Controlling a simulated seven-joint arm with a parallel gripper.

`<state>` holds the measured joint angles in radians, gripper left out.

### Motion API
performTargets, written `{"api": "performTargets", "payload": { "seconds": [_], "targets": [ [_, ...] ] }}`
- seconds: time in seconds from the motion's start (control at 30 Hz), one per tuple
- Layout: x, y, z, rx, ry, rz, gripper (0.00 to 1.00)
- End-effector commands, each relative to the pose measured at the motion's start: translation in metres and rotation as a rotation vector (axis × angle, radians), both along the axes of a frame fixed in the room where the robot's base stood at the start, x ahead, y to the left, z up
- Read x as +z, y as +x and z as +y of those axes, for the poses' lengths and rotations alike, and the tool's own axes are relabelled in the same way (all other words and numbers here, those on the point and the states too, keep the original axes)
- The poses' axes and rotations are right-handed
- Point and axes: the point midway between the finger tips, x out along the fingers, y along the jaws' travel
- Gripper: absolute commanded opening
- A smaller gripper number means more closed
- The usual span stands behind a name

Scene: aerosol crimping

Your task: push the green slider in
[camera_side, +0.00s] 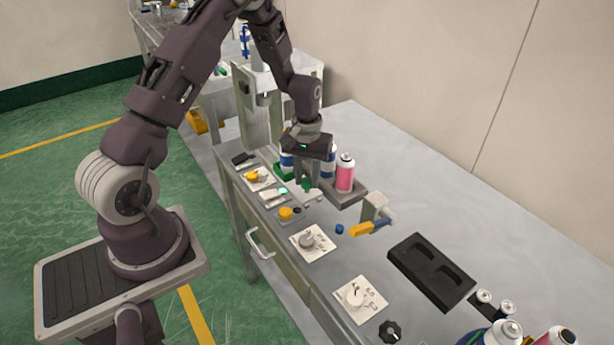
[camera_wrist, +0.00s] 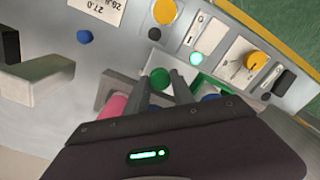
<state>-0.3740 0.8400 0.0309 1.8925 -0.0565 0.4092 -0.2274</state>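The green slider shows as a round green knob (camera_side: 307,184) low at the front of the can fixture in the side view. It also shows in the wrist view (camera_wrist: 160,78), between my two fingers. My gripper (camera_side: 307,178) points down over the fixture, its fingers parted on either side of the knob. Whether a finger touches the knob I cannot tell. The rest of the slider is hidden by my fingers and hand.
A pink can (camera_side: 345,174) stands close right of my gripper, with blue-and-white cans (camera_side: 328,160) behind. A yellow-handled clamp (camera_side: 362,229) and a black tray (camera_side: 431,270) stand nearer the camera.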

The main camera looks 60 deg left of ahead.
Motion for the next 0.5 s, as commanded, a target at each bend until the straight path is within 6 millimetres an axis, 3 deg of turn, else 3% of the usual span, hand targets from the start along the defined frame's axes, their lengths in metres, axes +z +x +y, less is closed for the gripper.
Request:
{"api": "performTargets", "payload": {
  "seconds": [0.03, 0.13, 0.5],
  "targets": [
    [0.0001, 0.0, 0.0, 0.0, 0.0, 0.0, 0.17],
    [0.0002, -0.0001, -0.0001, 0.0, 0.0, 0.0, 0.0],
    [0.0005, -0.0002, -0.0001, -0.001, -0.001, 0.001, 0.0]
  ]
}}
